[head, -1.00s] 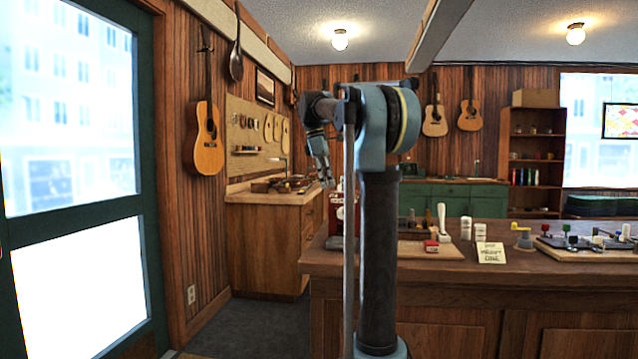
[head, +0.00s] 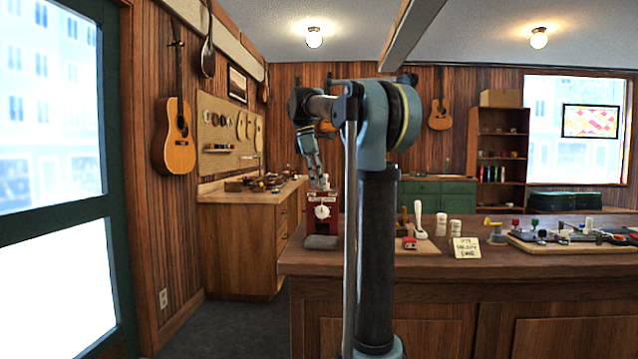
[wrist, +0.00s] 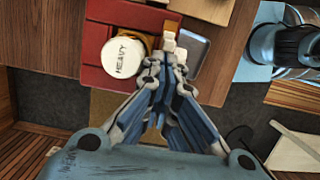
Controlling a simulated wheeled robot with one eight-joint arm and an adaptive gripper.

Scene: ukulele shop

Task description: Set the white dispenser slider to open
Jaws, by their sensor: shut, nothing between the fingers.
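A red box-shaped dispenser (head: 322,213) with a white round dial face stands at the left end of the counter. In the wrist view, its red top (wrist: 104,48) carries a white round lid (wrist: 123,57) marked "HEAVY". My gripper (head: 321,184) hangs just above the dispenser. In the wrist view my gripper (wrist: 166,72) is shut and empty, beside the lid's right edge. Small white blocks (wrist: 169,42) show at the fingertips; one may be the slider, but I cannot tell which, or whether I touch it. A grey-blue tray-like part (wrist: 191,52) lies just beyond the fingertips.
The wooden counter (head: 480,262) holds white canisters (head: 441,224), a note card (head: 466,247) and several small tools to the right. A workbench (head: 240,240) stands behind on the left. Dark floor lies between it and the counter.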

